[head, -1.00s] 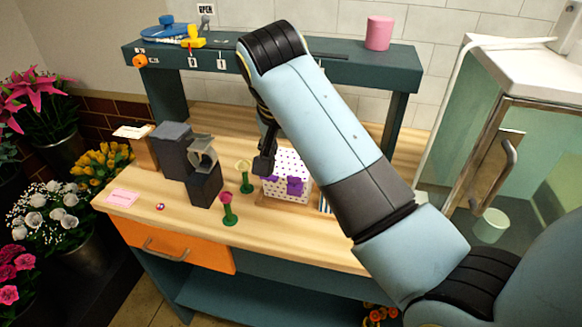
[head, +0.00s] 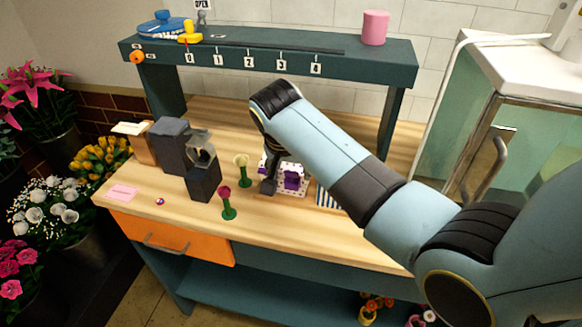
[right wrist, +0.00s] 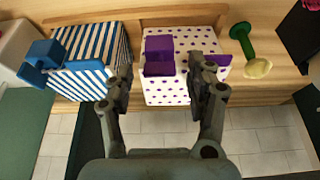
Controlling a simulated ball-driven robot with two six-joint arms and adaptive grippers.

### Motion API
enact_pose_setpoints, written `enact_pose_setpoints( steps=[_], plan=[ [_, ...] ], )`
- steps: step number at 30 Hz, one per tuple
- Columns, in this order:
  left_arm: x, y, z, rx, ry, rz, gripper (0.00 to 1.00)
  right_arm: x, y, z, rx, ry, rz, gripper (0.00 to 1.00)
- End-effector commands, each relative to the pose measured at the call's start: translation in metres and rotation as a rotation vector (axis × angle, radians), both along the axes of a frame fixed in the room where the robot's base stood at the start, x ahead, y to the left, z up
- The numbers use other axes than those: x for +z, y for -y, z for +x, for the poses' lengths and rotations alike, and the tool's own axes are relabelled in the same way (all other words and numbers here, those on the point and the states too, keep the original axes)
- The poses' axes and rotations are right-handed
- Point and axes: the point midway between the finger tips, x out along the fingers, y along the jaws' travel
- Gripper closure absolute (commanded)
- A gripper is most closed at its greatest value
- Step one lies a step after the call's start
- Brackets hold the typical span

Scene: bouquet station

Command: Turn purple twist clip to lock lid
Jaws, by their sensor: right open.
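The white box with purple dots (head: 296,190) stands on the wooden bench, partly hidden by my right arm in the head view. Its purple twist clip (head: 291,180) shows on the box; in the right wrist view the purple clip (right wrist: 160,55) stands up near the middle of the lid. A second purple part (right wrist: 219,61) sits at the box's right side there. My right gripper (right wrist: 158,76) is open, one finger on each side of the clip in the picture; contact cannot be told. In the head view this gripper (head: 268,187) is at the box's left. My left gripper is out of view.
A blue-striped box (right wrist: 90,58) with a blue clip stands beside the dotted box. Green stands (head: 228,205) and a dark grey block device (head: 203,178) are to the left. A raised dark shelf (head: 270,55) spans the back. The bench's front left is mostly clear.

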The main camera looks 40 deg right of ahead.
Motion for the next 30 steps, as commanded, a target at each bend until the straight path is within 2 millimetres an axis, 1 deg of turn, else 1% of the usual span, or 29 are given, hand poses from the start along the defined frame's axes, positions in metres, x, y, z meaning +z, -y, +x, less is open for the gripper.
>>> enact_pose_setpoints(
  steps=[2,3,15,23,30],
  plan=[
    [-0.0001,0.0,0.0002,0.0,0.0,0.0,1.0,0.0001,0.0,0.0,0.0,0.0,0.0,0.44],
    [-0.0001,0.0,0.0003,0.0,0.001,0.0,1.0,0.0002,0.0,0.0,0.0,0.0,0.0,0.47],
    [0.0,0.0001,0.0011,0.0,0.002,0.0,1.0,0.0004,-0.0001,-0.0001,0.0,0.0,0.0,0.99],
    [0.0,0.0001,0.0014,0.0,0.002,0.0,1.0,0.0004,0.0,-0.0003,0.024,-0.002,-0.002,1.0],
    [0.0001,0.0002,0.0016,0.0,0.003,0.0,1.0,0.0004,0.0002,-0.0005,0.137,-0.014,-0.013,1.0]
  ],
)
